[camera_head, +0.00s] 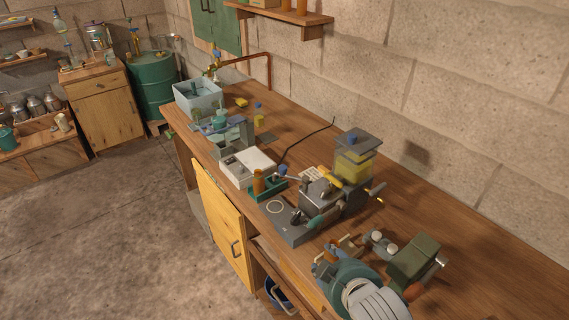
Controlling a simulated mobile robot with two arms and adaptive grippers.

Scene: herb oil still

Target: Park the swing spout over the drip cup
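The press-like device on the bench has a grey metal block (320,190), a clear hopper (354,165) with yellow contents, and a yellow lever (325,173). A thin grey arm (291,178), possibly the swing spout, reaches left from the block. Below it is a grey base plate (287,221) with a pale ring mark. I cannot single out the drip cup; small containers stand in a teal tray (265,196) beside the plate. My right gripper (335,256) is low in the picture, in front of the device and apart from it; its finger opening is unclear. My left gripper is not in view.
An olive box (414,258) and a grey fitting with metal knobs (381,242) stand near my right gripper. A white box (247,167) and a pale blue basin (198,97) are further back. Bare bench (480,255) lies right, along the block wall.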

